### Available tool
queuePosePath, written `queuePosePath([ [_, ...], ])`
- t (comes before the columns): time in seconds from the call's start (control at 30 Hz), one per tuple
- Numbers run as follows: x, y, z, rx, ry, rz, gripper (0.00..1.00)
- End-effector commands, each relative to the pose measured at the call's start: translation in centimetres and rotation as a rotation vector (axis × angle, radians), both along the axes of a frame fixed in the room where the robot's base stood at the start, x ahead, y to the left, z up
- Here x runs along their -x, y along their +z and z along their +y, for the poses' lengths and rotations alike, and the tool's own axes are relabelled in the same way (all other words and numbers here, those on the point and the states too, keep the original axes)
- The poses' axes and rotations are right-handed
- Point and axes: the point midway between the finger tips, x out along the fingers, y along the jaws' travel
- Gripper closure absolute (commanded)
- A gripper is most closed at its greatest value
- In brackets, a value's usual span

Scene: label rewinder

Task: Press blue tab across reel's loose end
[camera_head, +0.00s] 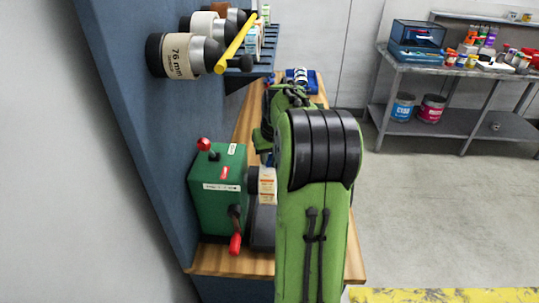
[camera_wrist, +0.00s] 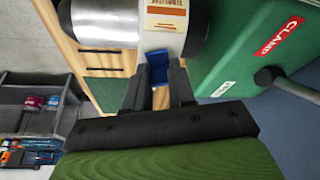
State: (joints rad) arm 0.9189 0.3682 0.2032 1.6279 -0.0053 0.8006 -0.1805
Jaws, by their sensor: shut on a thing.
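In the wrist view, my gripper (camera_wrist: 157,75) is shut on a small blue tab (camera_wrist: 156,68) that shows between its dark fingertips. The tab is close to the lower edge of a silvery, rounded reel (camera_wrist: 148,40) carrying a printed cream label (camera_wrist: 167,16). I cannot tell whether the tab touches it. The reel's loose end is not clear. In the head view, the reel with its labels (camera_head: 267,185) shows beside the green rewinder box (camera_head: 217,182), partly hidden by my green arm. My gripper and the tab are hidden there.
A metal shelf table (camera_head: 450,68) stands at the back right; the floor between is clear.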

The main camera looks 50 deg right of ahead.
Motion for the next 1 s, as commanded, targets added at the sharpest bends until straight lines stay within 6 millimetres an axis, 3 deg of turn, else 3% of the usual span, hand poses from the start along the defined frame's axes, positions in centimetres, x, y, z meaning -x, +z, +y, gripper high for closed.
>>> queuePosePath([
  [1.0, 0.03, -0.51, 0.05, -0.002, 0.000, 0.002, 1.00],
])
